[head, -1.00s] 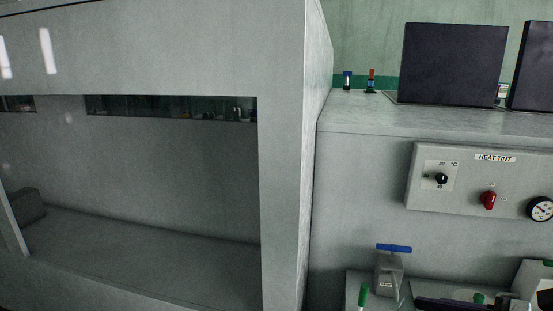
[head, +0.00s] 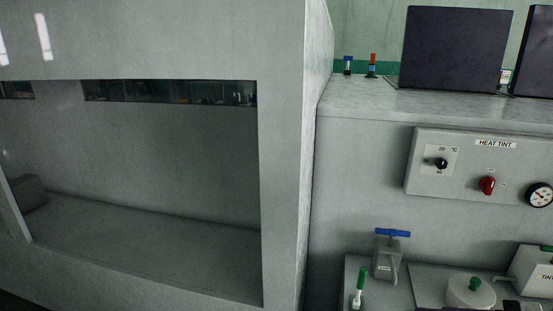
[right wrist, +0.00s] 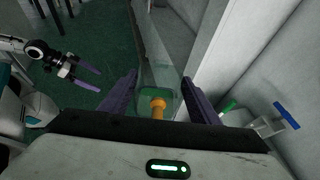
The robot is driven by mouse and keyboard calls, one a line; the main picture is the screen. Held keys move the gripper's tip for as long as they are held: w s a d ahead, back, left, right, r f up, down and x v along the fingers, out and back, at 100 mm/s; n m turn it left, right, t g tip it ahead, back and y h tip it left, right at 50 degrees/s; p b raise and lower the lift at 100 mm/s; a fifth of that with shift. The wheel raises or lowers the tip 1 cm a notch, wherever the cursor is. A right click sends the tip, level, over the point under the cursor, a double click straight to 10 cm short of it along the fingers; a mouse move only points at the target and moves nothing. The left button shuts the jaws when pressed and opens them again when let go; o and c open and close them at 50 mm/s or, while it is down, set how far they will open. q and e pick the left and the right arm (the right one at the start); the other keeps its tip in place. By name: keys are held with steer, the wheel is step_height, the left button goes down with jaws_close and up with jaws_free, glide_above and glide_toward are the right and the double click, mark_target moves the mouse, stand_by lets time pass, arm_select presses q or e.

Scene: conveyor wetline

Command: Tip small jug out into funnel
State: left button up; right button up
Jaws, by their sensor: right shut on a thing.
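In the right wrist view my right gripper (right wrist: 160,92) is shut on a clear, greenish see-through vessel (right wrist: 159,70) with an orange part at its near end. It looks like the small jug, but its outline is faint and I cannot tell its tilt or contents. My left gripper (right wrist: 92,78) shows at the left of the same view, with its dark purple fingers apart and nothing between them. Neither gripper shows in the head view. I cannot make out a funnel in either view.
A large grey cabinet (head: 283,150) with a wide recess fills the left. At right are a HEAT TINT panel (head: 430,185), a blue-handled tap (head: 388,262), a green-topped piece (head: 361,282), a white lidded pot (head: 470,293) and a white box (head: 535,270).

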steer(key=shift+w+a+r+m+t, duration=0.1)
steer(key=shift+a+r+m+t, duration=0.15)
steer(key=shift+a, duration=0.55)
steer(key=shift+w+a+r+m+t, duration=0.1)
steer(key=shift+a+m+t, duration=0.15)
steer(key=shift+a, duration=0.5)
steer(key=shift+s, duration=0.1)
